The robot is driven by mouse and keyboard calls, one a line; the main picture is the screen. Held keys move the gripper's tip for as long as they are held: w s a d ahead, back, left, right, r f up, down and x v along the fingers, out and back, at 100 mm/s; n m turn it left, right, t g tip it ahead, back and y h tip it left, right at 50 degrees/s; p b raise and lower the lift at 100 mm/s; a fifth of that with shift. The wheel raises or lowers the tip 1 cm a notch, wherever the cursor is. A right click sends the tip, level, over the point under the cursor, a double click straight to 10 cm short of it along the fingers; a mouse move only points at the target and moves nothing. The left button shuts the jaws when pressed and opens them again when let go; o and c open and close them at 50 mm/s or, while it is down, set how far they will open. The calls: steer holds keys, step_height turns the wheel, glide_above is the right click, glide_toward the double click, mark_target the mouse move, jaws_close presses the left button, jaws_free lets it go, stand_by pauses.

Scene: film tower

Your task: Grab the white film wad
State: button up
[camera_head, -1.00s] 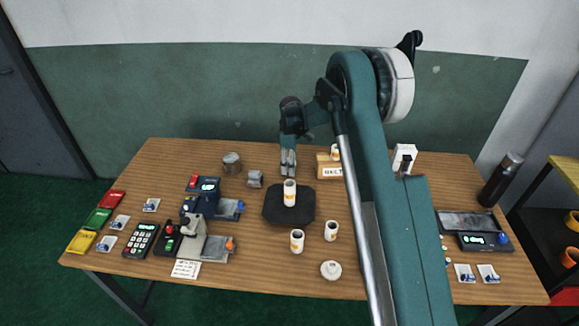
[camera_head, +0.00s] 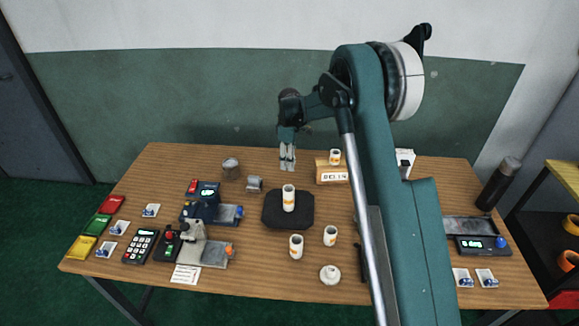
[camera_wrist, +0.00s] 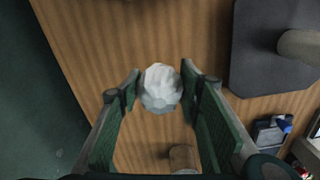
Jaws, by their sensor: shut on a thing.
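The white film wad (camera_wrist: 160,88) is a pale, crumpled, faceted lump. In the wrist view it sits between the two green fingertips of my gripper (camera_wrist: 160,84), which is shut on it. In the head view my gripper (camera_head: 287,164) points down over the back middle of the wooden table (camera_head: 190,160), behind the black mat (camera_head: 272,212). The wad cannot be made out clearly there. I cannot tell how high above the table it is.
A white roll (camera_head: 288,197) stands on the mat, with two more rolls (camera_head: 296,246) in front. A tin (camera_head: 231,168) and a small grey cylinder (camera_head: 254,184) are left of my gripper. A labelled wooden box (camera_head: 332,177) is to its right. Small devices (camera_head: 205,200) stand left.

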steer(key=shift+r, duration=2.2)
